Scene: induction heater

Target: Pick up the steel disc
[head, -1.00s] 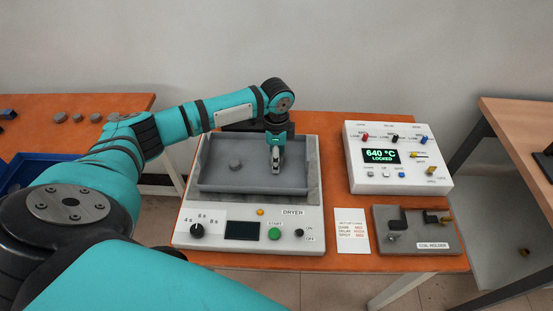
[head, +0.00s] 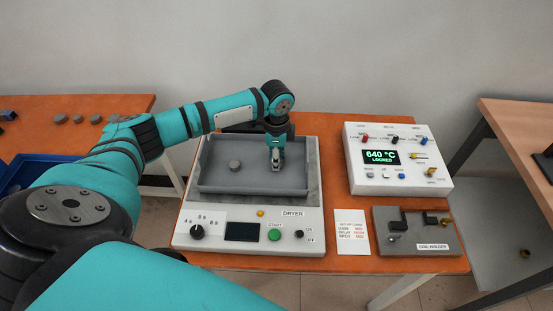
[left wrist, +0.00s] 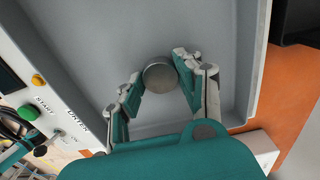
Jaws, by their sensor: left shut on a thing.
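My left gripper (head: 275,169) points down inside the right part of the grey dryer tray (head: 215,184). In the left wrist view, my left gripper (left wrist: 158,83) is shut on a round grey steel disc (left wrist: 160,75), with a finger on each side. In the head view the fingers mostly hide this disc. I cannot tell its exact height over the tray floor. My right gripper is not in view.
The dryer's front panel (head: 270,220) has a knob and a green START button. A control box (head: 400,157) reading 640 °C and a coil holder (head: 415,230) stand to the right. Several small discs (head: 77,118) and a blue bin (head: 30,168) are on the left table.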

